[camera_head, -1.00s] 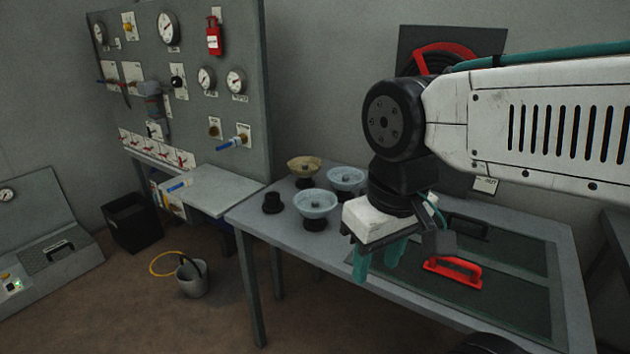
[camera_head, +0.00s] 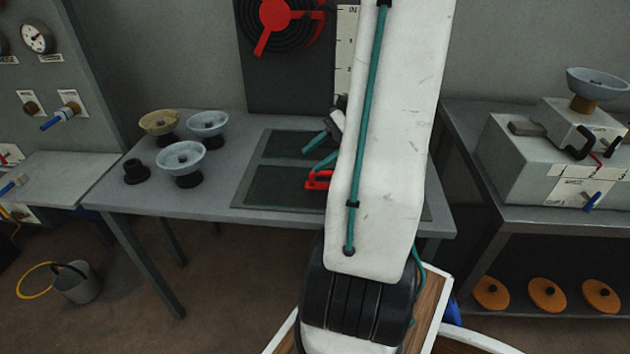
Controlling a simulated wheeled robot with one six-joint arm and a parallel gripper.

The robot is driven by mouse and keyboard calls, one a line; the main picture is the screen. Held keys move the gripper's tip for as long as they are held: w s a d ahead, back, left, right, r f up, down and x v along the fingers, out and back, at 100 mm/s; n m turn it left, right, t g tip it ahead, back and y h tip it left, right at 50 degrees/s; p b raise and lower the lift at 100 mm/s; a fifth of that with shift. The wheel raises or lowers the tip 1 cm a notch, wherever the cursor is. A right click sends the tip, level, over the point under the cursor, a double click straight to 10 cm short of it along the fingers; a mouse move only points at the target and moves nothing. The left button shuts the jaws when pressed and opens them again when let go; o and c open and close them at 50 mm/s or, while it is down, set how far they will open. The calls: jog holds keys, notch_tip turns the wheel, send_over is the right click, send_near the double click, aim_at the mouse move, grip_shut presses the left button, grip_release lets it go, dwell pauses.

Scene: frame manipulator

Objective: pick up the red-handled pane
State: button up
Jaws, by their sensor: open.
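The red handle (camera_head: 318,181) stands on the near dark green pane (camera_head: 275,188), which lies flat on the grey table. My arm hides the right part of the handle and pane. My gripper (camera_head: 311,161) shows only in part behind my arm, with two teal fingers spread apart. They appear just beyond and above the red handle, pointing left. Nothing shows between them, and I cannot tell whether the lower finger touches the handle.
A second dark pane (camera_head: 290,143) lies behind the near one. Two blue bowls (camera_head: 181,160) (camera_head: 208,124), a tan bowl (camera_head: 160,123) and a black stand (camera_head: 135,172) occupy the table's left. A shelf unit (camera_head: 545,214) stands at right. Bare tabletop (camera_head: 230,150) shows between bowls and panes.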

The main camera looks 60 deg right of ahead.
jog(key=s+d+f+m+t+h, duration=0.1)
jog(key=s+d+f+m, duration=0.1)
jog(key=d, duration=0.1)
jog(key=s+d+f+m+t+h, duration=0.1)
jog(key=s+d+f+m+t, duration=0.1)
jog(key=s+d+m, duration=0.1)
jog(key=s+d+f+m+t+h, duration=0.1)
jog(key=s+d+f+m+t, duration=0.1)
jog(key=s+d+f, duration=0.1)
jog(key=shift+d, duration=0.45)
jog(key=shift+w+f, duration=0.2)
jog(key=shift+w, duration=0.05)
jog(key=x, duration=0.7)
jog(key=shift+w+d, duration=0.1)
jog(key=shift+d, duration=0.1)
grip_shut()
jog(key=shift+r, duration=0.1)
